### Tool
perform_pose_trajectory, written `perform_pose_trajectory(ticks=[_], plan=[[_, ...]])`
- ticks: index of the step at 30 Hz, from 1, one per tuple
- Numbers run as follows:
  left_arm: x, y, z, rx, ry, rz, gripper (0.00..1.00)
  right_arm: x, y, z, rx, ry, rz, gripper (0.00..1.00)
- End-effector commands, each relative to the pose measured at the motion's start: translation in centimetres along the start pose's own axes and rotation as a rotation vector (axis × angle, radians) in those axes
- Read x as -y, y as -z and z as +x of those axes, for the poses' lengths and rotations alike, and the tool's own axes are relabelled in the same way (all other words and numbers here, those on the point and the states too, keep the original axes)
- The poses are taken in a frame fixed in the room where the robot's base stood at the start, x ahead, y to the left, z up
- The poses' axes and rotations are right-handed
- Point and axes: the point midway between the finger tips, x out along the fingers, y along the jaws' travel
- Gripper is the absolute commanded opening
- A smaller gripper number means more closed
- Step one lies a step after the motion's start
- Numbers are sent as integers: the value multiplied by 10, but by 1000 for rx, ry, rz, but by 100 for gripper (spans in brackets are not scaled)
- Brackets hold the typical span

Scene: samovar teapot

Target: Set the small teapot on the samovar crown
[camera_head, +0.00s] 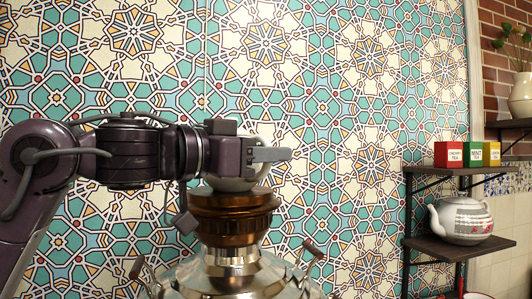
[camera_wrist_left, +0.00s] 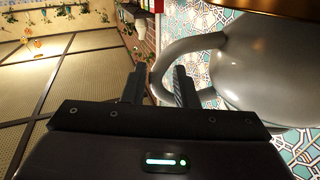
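The small grey teapot (camera_head: 233,183) is upright over the brown samovar crown (camera_head: 232,208) in the head view. Its base appears to meet the crown's top, but I cannot tell whether it bears fully on it. My left gripper (camera_head: 272,154) is in front of the teapot and hides much of it. In the left wrist view the teapot body (camera_wrist_left: 275,65) fills the right side. There the fingers of my left gripper (camera_wrist_left: 160,85) are on either side of the teapot's handle (camera_wrist_left: 205,44), close against it. The samovar body (camera_head: 225,280) is below. My right gripper is not in view.
A shelf at right holds a pale patterned teapot (camera_head: 462,220), and the shelf above it has red, green and yellow tea boxes (camera_head: 472,154). A vase (camera_head: 521,95) is at the upper right. A tiled wall (camera_head: 340,100) stands behind the samovar.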

Motion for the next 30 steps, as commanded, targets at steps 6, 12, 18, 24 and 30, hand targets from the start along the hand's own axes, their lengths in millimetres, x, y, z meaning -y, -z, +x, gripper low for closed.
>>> perform_pose_trajectory(ticks=[6, 12, 18, 24, 30], plan=[[0, 0, 0, 0, 0, 0, 40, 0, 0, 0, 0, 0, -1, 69], [1, -3, -5, 3, 1, -1, 40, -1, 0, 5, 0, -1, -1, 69], [0, -5, -36, -1, 3, 3, 40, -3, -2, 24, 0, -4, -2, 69], [0, -3, -67, 0, 2, 2, 40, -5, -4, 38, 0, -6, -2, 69], [0, -1, -78, 1, 0, 1, 40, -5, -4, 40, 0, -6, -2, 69]])
